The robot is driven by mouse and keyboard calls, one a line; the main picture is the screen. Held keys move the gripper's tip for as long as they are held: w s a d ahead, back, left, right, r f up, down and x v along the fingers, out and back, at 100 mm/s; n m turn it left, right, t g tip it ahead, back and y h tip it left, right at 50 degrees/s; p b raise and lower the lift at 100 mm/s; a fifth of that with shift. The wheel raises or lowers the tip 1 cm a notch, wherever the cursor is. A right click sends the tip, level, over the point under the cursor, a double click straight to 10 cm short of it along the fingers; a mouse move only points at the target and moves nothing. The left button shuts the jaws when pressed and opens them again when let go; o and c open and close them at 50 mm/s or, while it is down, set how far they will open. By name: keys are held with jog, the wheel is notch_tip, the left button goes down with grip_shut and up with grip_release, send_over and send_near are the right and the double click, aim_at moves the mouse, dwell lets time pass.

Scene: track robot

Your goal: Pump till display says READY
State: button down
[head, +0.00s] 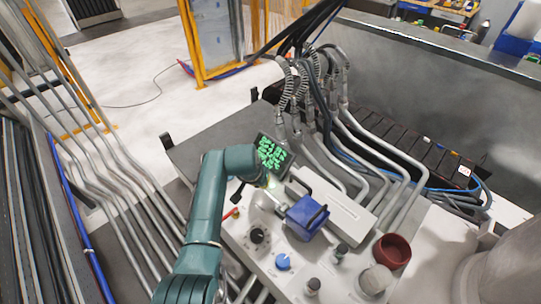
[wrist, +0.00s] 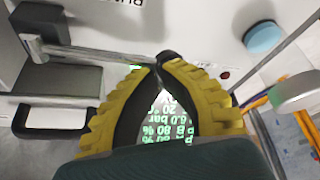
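The display (head: 272,152) shows green text, too small to read in the head view. In the wrist view the display (wrist: 168,130) is upside down between my fingers, partly hidden; "20 %", "6.0 bar" and "80 %" can be made out, but no READY. My gripper (wrist: 158,66) has yellow-and-black fingers whose tips come together. A grey metal bar (wrist: 95,53) runs from the left up to the fingertips; I cannot tell whether it lies between them or behind. In the head view my gripper (head: 272,204) is over the console, beside a blue box (head: 307,217).
The console carries a blue knob (head: 283,262), a black knob (head: 257,236), a dark red cup-shaped part (head: 392,251) and a pale round knob (head: 376,279). Hoses and grey pipes (head: 350,140) crowd behind it. A blue disc (wrist: 262,37) lies right of my fingertips in the wrist view.

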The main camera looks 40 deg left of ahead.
jog(key=shift+r+p, duration=1.6)
jog(key=shift+r, duration=0.5)
notch_tip(320, 180, up, 6)
jog(key=p, duration=0.5)
